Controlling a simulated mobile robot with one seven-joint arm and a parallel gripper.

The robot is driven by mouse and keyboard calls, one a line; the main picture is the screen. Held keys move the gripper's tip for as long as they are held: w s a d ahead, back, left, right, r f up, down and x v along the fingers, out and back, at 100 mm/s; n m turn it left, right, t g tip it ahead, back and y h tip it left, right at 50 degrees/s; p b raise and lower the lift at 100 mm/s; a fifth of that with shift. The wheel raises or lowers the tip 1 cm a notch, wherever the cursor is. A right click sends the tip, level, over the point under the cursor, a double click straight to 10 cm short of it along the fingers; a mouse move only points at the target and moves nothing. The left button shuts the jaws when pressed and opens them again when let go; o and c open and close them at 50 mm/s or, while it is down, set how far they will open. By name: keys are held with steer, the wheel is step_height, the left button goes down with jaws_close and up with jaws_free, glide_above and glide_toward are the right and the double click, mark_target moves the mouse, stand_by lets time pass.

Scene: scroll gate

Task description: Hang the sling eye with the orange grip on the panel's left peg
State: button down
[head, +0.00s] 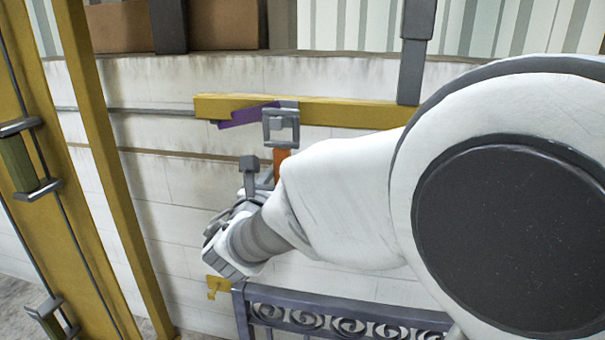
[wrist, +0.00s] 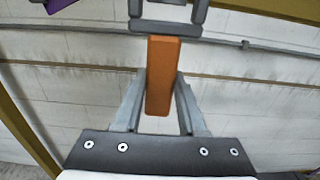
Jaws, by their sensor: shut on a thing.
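My gripper (wrist: 160,100) is shut on the orange grip (wrist: 162,62), with one grey finger on each side. The grip also shows in the head view (head: 280,160), partly behind my arm. The sling eye (head: 281,128) is a grey square frame just above the grip, in front of the yellow beam's left part. In the wrist view its lower part (wrist: 165,26) shows at the top edge. A purple piece (head: 247,114) lies beside the eye on its left. The scroll gate panel (head: 340,318) stands low in the head view. I cannot make out its left peg for certain.
A yellow beam (head: 350,112) runs across behind the eye, with a grey hanger (head: 414,60) at right. A yellow post (head: 100,170) with grey brackets nearby stands at left. A small yellow hook-like part (head: 217,286) sits left of the panel. A pale wall (head: 175,225) lies behind.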

steer(key=shift+r, duration=0.15)
steer(key=shift+r+p, duration=0.45)
steer(key=shift+r, duration=0.25)
steer(key=shift+s, duration=0.1)
steer(key=s, duration=0.6)
steer(key=shift+s+a+b, duration=0.35)
steer(key=shift+a+b, duration=0.05)
steer(key=shift+a, duration=0.05)
stand_by(0.6)
steer(key=shift+s+a, duration=0.2)
steer(key=shift+s, duration=1.1)
steer(key=shift+s+a, duration=0.2)
steer(key=shift+s, duration=1.05)
